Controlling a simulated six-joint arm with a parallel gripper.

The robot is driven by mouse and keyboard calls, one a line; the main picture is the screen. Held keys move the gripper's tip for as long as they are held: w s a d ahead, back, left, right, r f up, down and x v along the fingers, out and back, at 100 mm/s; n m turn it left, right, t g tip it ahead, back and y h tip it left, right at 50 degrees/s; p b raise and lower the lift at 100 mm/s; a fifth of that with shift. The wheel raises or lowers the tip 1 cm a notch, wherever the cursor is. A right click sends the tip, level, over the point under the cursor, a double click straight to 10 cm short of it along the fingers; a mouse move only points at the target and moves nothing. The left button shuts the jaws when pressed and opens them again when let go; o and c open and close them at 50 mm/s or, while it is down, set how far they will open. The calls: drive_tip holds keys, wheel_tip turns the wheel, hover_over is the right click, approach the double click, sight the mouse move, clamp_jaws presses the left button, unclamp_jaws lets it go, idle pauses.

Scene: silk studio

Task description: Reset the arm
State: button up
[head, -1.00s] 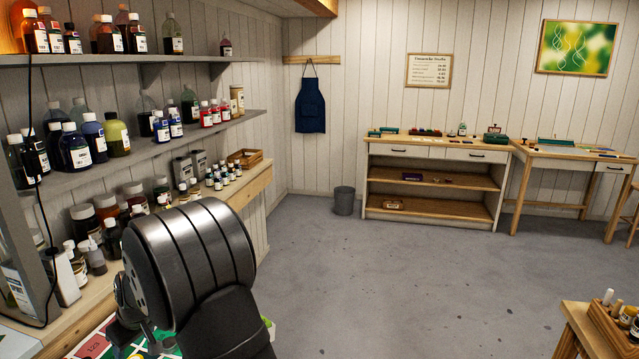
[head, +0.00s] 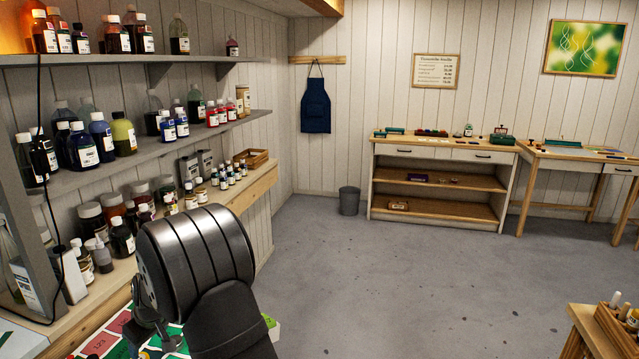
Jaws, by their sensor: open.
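My arm, dark grey and black, rises at the lower left of the head view and hides much of what lies behind it. My gripper (head: 156,338) shows only in part below the big round joint, low in the picture over a board of green, red and white patches (head: 112,342). Its jaws are open and I see nothing held in them. The fingertips are small and partly hidden by the arm.
Shelves (head: 160,147) with many bottles line the left wall, and a wooden counter (head: 255,186) runs close beside my arm. A bin (head: 349,201), a cabinet (head: 437,217) and a desk (head: 570,158) stand at the back. The grey floor (head: 400,290) between is clear.

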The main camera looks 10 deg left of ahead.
drive_tip(key=w+d+r, duration=0.4)
drive_tip(key=d+r, duration=0.1)
drive_tip(key=d, duration=0.2)
drive_tip(key=w+a+f, duration=0.3)
drive_tip(key=a+f, duration=0.1)
drive_tip(key=a, duration=0.5)
drive_tip(key=w+a+f, duration=0.3)
drive_tip(key=a+f, duration=0.1)
drive_tip(key=a, duration=0.6)
drive_tip(key=shift+w+m, duration=0.15)
drive_tip(key=shift+m, duration=0.15)
drive_tip(key=shift+c, duration=0.3)
